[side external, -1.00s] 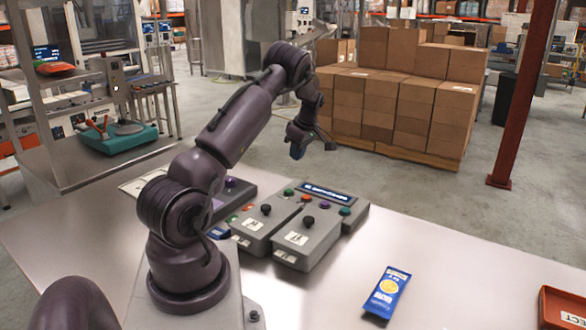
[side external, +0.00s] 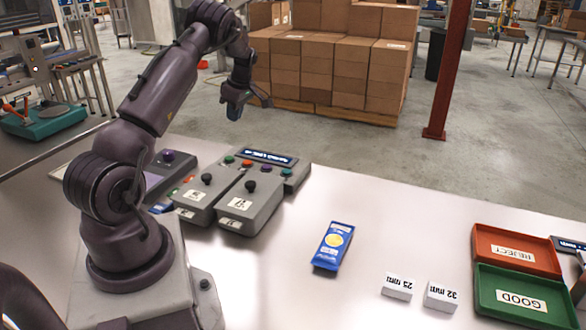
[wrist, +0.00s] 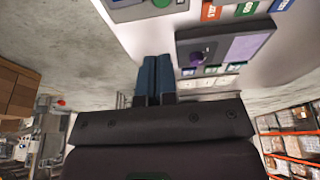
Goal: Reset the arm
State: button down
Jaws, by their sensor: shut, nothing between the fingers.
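My gripper (side external: 236,108) hangs in the air beyond the table's far edge, above and behind the grey control boxes, with its fingers pointing down in the side external view. In the wrist view its two blue fingers (wrist: 155,80) lie side by side, shut, with nothing between them. My arm rises from its base on the left of the table and bends over at the top. The gripper touches nothing.
Grey control boxes (side external: 243,203) with knobs stand near my base. A blue packet (side external: 332,246) lies mid-table. Two small white labelled blocks, 25 mm (side external: 397,287) and 32 mm (side external: 441,297), stand near a red REJECT tray (side external: 482,236) and green GOOD tray (side external: 483,296). Stacked cartons (side external: 335,75) stand beyond.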

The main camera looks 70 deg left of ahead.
jog(key=d+r+m+t+h, duration=0.1)
jog(key=d+r+m, duration=0.2)
jog(key=d+m, duration=0.45)
jog(key=w+d+r+m+t, duration=0.1)
jog(key=d+r+m, duration=0.3)
jog(key=d, duration=0.6)
jog(key=d+r+m+t+h, duration=0.1)
jog(key=d+r+m, duration=0.2)
jog(key=d+m, duration=0.45)
jog(key=s+d+r+m+t, duration=0.1)
jog(key=s+d+r+m, duration=0.1)
jog(key=d, duration=0.5)
jog(key=s+d+r+m+t, duration=0.2)
jog(key=s+d+r+m, duration=0.1)
jog(key=d, duration=0.3)
jog(key=s+d+r+m+t, duration=0.1)
jog(key=s+d+r+m, duration=0.1)
jog(key=d, duration=0.5)
jog(key=shift+s+d+r+m+t+h, duration=0.3)
jog(key=shift+s+d+r+m+t, duration=0.15)
jog(key=shift+s, duration=0.3)
jog(key=shift+a, duration=0.1)
